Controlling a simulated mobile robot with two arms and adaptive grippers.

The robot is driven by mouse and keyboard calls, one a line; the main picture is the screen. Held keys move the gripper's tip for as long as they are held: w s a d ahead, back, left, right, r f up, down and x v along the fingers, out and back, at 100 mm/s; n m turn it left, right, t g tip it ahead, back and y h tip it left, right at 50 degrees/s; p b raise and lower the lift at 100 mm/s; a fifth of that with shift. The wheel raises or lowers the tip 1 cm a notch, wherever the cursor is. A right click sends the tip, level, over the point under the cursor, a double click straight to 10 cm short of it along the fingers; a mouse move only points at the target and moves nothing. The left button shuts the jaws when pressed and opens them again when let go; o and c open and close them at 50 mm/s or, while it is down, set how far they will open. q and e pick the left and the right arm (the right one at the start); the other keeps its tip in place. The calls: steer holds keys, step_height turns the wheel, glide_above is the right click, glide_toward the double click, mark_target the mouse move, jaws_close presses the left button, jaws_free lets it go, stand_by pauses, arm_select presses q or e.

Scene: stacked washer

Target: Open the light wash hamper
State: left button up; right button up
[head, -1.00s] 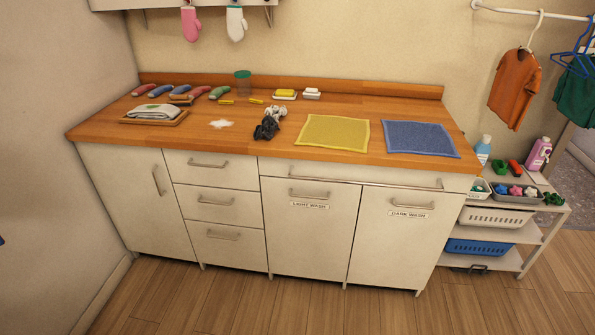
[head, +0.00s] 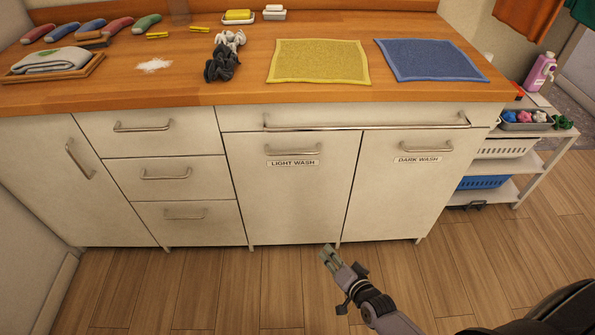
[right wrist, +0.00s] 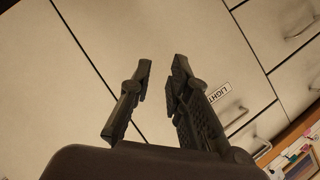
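The light wash hamper (head: 292,195) is a white cabinet front with a metal bar handle (head: 292,151) and a "LIGHT WASH" label just below it. It is shut, flush with the fronts beside it. In the right wrist view the hamper's label (right wrist: 219,93) and handle (right wrist: 237,116) show to the right of the fingers. My right gripper (head: 328,252) is low in front of the cabinets, below and right of the handle and apart from it. In the right wrist view its two fingers (right wrist: 160,75) stand apart with nothing between them. My left gripper is out of view.
The dark wash hamper (head: 405,190) is shut to the right. A long bar handle (head: 365,125) runs above both hampers. Drawers (head: 165,172) are at the left. A white shelf cart (head: 535,180) stands at the right. The floor (head: 200,290) in front is clear.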

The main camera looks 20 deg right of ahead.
steer(key=w+r+m+t+b, duration=0.3)
steer(key=w+r+t+b, duration=0.15)
steer(key=r, duration=0.35)
steer(key=m+t+b, duration=0.2)
steer(key=m, duration=0.2)
glide_toward(297, 153)
arm_select(q)
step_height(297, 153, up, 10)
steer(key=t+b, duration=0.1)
steer(key=b, duration=0.1)
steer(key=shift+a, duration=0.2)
arm_select(e)
steer(key=shift+y, duration=0.4)
steer(key=x, duration=1)
steer(key=shift+w+d+f, duration=0.25)
steer(key=shift+w+f, duration=0.05)
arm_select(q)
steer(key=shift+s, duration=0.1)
arm_select(e)
steer(key=shift+c, duration=0.2)
jaws_close()
